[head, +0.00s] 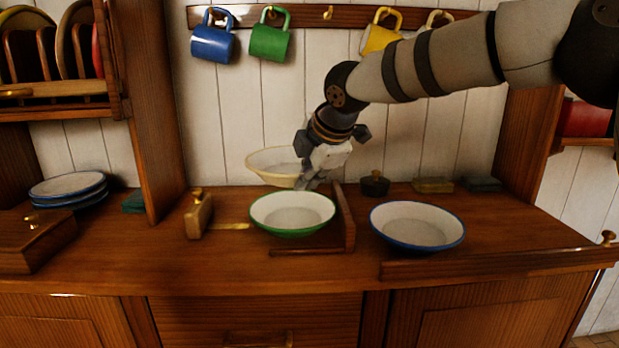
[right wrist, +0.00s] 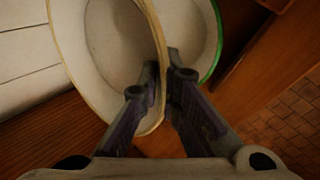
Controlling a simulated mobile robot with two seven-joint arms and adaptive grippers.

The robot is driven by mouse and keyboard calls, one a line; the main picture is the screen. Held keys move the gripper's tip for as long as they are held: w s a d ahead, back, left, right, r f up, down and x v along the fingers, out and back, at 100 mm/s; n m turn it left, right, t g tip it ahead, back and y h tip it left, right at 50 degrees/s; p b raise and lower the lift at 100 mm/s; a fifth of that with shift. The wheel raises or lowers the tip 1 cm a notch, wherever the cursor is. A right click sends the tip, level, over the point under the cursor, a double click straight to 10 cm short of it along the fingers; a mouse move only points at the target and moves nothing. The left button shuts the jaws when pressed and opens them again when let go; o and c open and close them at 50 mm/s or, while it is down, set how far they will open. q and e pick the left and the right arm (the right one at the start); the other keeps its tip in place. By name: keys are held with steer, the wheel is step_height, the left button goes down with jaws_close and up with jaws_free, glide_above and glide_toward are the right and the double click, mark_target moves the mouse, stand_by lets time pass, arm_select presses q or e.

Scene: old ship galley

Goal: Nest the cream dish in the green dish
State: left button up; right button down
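The cream dish (head: 268,162) is off the counter, behind and slightly above the green dish in the head view. My right gripper (head: 312,180) is shut on its right rim. In the right wrist view the cream dish (right wrist: 95,55) fills the upper left, with its rim between the fingertips (right wrist: 165,80). The green dish (head: 292,214), white inside with a green rim, stands upright on the counter and looks empty. It shows partly behind the cream dish in the right wrist view (right wrist: 198,35). My left gripper is not in view.
A low wooden divider (head: 346,215) stands right of the green dish. Beyond it is a blue-rimmed dish (head: 417,224). A wooden block (head: 199,215) stands to the left. Mugs hang above, including a green one (head: 270,40).

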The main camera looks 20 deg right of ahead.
glide_above(306, 228)
steer(key=w, duration=0.1)
step_height(306, 228, down, 4)
steer(key=shift+w+d+f, duration=0.1)
steer(key=shift+d+f, duration=0.05)
steer(key=shift+f, duration=1.15)
stand_by(0.4)
steer(key=shift+f, duration=0.8)
stand_by(0.9)
steer(key=c, duration=1.7)
jaws_free()
steer(key=shift+f, duration=0.1)
steer(key=shift+f, duration=0.15)
